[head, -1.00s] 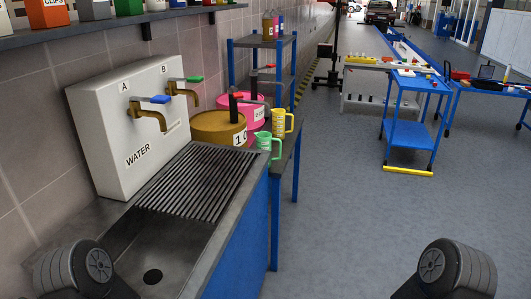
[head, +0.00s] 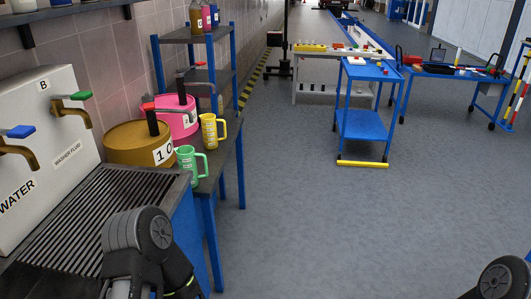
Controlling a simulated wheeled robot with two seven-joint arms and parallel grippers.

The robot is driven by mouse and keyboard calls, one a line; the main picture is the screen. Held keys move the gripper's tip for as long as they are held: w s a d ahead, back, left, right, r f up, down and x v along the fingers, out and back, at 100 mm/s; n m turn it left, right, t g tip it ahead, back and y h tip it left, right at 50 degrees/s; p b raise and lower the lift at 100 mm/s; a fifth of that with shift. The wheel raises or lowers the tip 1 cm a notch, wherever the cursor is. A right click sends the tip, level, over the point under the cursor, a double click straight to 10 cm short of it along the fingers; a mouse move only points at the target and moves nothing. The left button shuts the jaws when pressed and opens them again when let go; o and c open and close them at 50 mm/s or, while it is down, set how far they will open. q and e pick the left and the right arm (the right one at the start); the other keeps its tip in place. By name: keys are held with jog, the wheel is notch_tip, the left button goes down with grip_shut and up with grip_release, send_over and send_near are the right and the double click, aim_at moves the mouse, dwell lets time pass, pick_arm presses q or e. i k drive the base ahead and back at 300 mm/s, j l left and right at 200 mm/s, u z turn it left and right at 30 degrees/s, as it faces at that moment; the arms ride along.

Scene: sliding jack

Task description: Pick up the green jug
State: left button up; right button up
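The green jug (head: 188,166) stands upright at the right edge of the grey bench, with its handle to the right. A yellow jug (head: 209,131) stands just behind it. My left arm comes in at the bottom left, in front of the sink unit and short of the green jug; its gripper is not visible. Only a dark rounded part of my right arm shows at the bottom right corner; its gripper is out of view too.
A brown drum (head: 139,145) marked 10 and a pink drum (head: 177,113) stand beside the jugs. The water dispenser (head: 38,150) with taps and the drain grate (head: 100,208) are at left. A blue trolley (head: 363,125) stands farther back. The floor (head: 300,210) at right is clear.

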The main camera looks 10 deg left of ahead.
aim_at(186, 155)
jog(key=i+l+z, duration=0.25)
jog(key=i, duration=0.45)
jog(key=i+z, duration=0.25)
jog(key=i, duration=0.45)
jog(key=i+l+u, duration=0.1)
jog(key=i+u, duration=0.25)
jog(key=u, duration=0.15)
jog(key=i+l+u, duration=0.25)
jog(key=u, duration=0.2)
jog(key=i+l+u, duration=0.35)
jog(key=u, duration=0.15)
jog(key=i+l+u, duration=0.25)
jog(key=l+u, duration=0.25)
jog(key=i+l+u, duration=0.15)
jog(key=l+u, duration=0.35)
